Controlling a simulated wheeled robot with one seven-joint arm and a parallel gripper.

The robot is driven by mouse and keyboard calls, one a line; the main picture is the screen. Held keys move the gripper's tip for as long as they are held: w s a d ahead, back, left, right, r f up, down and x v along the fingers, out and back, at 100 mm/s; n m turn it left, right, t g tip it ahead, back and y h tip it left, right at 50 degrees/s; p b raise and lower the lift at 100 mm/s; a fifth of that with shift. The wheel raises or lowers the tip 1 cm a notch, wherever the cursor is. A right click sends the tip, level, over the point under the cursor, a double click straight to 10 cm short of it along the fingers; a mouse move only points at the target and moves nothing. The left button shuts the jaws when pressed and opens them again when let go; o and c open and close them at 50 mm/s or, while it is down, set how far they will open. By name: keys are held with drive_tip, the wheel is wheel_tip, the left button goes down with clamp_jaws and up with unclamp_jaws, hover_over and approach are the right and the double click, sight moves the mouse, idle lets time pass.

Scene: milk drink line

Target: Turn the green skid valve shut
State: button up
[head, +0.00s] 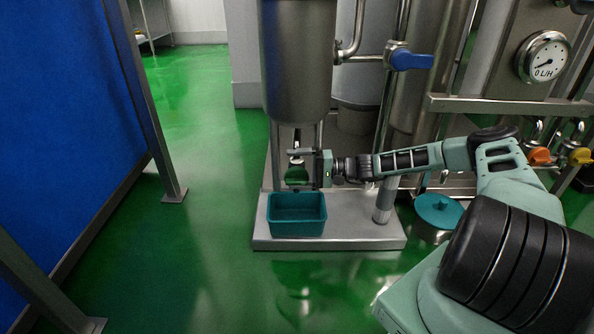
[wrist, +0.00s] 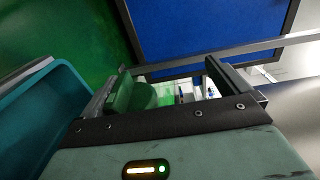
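The green skid valve handle (head: 297,175) sits low under the steel tank, just above the teal crate. My gripper (head: 301,168) reaches in from the right at the handle's height. In the wrist view the green handle (wrist: 140,96) lies between the fingers of my gripper (wrist: 170,78), close beside the left finger. A wide gap separates it from the right finger. The fingers are apart; I cannot tell whether the left one touches the handle. The valve body is mostly hidden by the gripper.
The teal crate (head: 297,232) stands on the skid base (head: 350,236) right below the gripper. A steel tank (head: 298,60) hangs above. A blue-handled valve (head: 410,60) and a teal-lidded pot (head: 438,210) are to the right. Green floor at left is free up to a blue panel (head: 60,110).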

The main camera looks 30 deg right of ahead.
drive_tip(key=shift+y, duration=0.3)
wheel_tip(320, 180, up, 6)
drive_tip(key=shift+f, duration=0.15)
hover_over(297, 181)
drive_tip(key=s, duration=0.1)
drive_tip(key=shift+h, duration=0.4)
drive_tip(key=f, duration=0.4)
drive_tip(key=shift+d, duration=0.3)
drive_tip(key=shift+p+v, duration=0.4)
drive_tip(key=shift+v, duration=0.85)
drive_tip(key=shift+c, duration=0.2)
drive_tip(key=shift+s+d, duration=0.15)
drive_tip(key=shift+d, duration=0.1)
drive_tip(key=c, duration=0.8)
drive_tip(key=shift+s+d+f, duration=0.15)
drive_tip(key=shift+s+d, duration=0.05)
drive_tip(key=shift+d, duration=0.05)
drive_tip(key=shift+c, duration=1.1)
drive_tip(key=f+v, duration=0.1)
drive_tip(key=v, duration=1.5)
drive_tip(key=shift+r, duration=0.3)
